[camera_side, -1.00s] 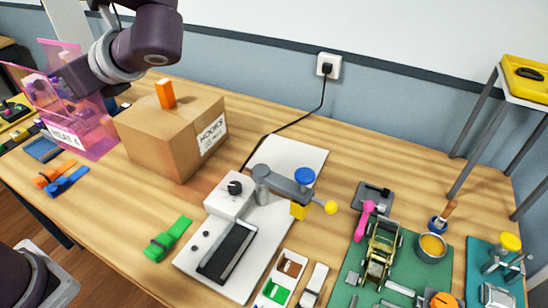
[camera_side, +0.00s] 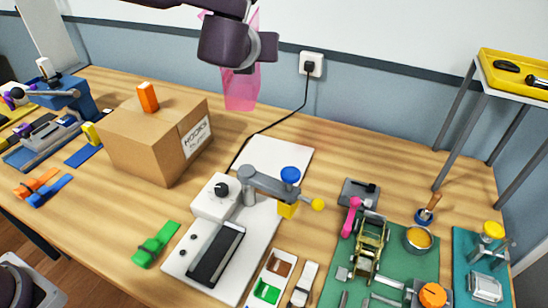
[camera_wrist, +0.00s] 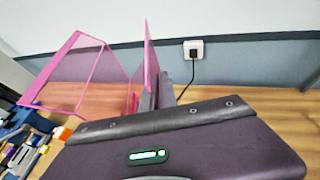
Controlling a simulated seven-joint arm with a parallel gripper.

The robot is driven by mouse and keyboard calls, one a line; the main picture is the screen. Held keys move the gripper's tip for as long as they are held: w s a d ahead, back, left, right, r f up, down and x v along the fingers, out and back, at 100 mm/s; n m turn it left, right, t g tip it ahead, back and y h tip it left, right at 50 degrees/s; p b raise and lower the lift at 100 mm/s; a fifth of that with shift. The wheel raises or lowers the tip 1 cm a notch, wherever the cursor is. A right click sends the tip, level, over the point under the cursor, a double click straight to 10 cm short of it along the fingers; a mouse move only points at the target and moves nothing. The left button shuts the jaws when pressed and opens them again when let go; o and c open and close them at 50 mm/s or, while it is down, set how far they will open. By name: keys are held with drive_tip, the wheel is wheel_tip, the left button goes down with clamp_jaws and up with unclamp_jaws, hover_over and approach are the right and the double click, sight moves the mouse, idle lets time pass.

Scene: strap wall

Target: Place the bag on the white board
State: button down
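The bag is a see-through pink pouch (camera_side: 242,88) hanging in the air at the upper middle of the side view. In the wrist view the bag (camera_wrist: 85,70) shows as pink-edged panels beyond my wrist. My gripper (camera_wrist: 158,95) is shut on one edge of the bag. In the side view my dark wrist hides most of the fingers and the bag's top. The white board (camera_side: 276,158) lies on the table, with a sealing device on it. The bag is above and behind the cardboard box's right side, apart from the board.
A cardboard box (camera_side: 150,150) with an orange block on top stands left of the board. The device has a grey arm (camera_side: 275,188) with blue and yellow parts over the board. A green clip (camera_side: 157,245) lies in front. A black cord runs to the wall outlet (camera_side: 312,65).

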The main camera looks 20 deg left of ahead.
drive_tip(key=w+d+r+m+h, duration=0.2)
drive_tip(key=w+d+m+h, duration=0.15)
drive_tip(key=d, duration=0.35)
wheel_tip(320, 180, down, 22)
drive_tip(key=shift+s+d+r+t+h, duration=0.25)
drive_tip(key=shift+s+t+h, duration=0.1)
drive_tip(key=shift+s, duration=0.1)
drive_tip(key=shift+f, duration=0.1)
drive_tip(key=c, duration=1.7)
unclamp_jaws()
drive_tip(key=v, duration=1.2)
drive_tip(key=shift+r, duration=0.2)
